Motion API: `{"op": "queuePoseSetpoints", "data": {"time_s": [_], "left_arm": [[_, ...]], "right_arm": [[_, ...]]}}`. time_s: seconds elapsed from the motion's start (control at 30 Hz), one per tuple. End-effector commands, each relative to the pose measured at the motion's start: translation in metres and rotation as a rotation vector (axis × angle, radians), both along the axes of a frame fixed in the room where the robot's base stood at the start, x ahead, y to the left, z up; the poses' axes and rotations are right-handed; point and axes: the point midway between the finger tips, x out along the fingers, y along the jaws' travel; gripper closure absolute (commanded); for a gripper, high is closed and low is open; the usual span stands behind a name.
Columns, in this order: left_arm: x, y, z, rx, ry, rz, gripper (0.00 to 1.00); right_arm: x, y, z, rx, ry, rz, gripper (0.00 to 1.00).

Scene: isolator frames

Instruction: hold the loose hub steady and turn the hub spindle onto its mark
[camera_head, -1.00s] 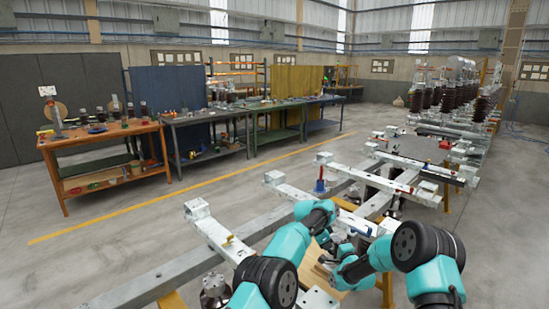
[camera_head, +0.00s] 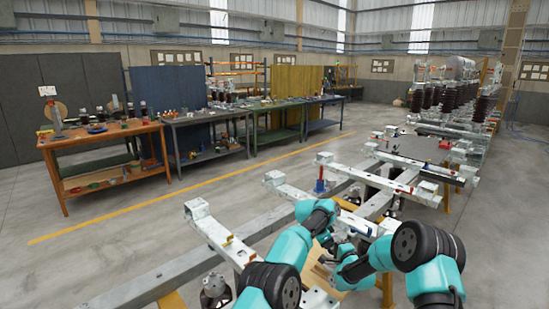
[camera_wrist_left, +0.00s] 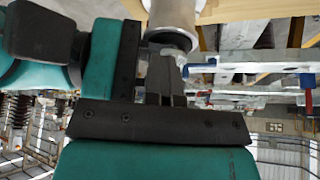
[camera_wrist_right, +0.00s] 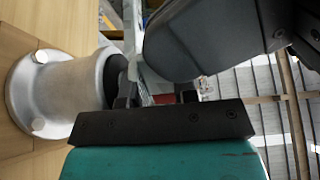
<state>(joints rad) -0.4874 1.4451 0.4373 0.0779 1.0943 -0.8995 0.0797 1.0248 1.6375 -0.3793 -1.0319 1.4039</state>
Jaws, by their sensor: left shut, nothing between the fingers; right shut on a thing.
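The loose hub (camera_wrist_right: 70,95) is a pale metal cylinder with a wide, lugged flange, seen sideways at the left of the right wrist view. It also shows cut off at the top of the left wrist view (camera_wrist_left: 173,14). The hub spindle (camera_wrist_right: 116,70) shows as a dark end at the hub's mouth. My right gripper (camera_wrist_right: 135,92) is shut on the spindle at that end; the contact is partly hidden. My left gripper (camera_wrist_left: 166,82) is shut and empty, its fingertips close to the hub's mouth. Any mark is too small to make out.
Pale steel frames (camera_head: 290,192) on grey rails run across the floor around my arms. A red-and-blue clamp (camera_head: 320,181) stands on one. Another metal hub-like part (camera_head: 215,288) is at the lower left. Workbenches (camera_head: 100,132) stand well away, with clear floor between.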

Motion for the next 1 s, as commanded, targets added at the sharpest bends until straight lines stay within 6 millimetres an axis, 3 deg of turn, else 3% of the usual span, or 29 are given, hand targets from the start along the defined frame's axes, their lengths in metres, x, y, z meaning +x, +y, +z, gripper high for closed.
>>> {"op": "queuePoseSetpoints", "data": {"time_s": [0.57,1.0], "left_arm": [[-0.004,0.005,0.002,0.001,0.001,-0.002,1.0],[-0.004,0.005,0.041,0.001,0.001,-0.001,1.0]], "right_arm": [[0.0,0.001,0.0,0.001,0.001,0.002,1.0],[0.0,0.001,0.0,0.001,0.0,0.002,1.0]]}}
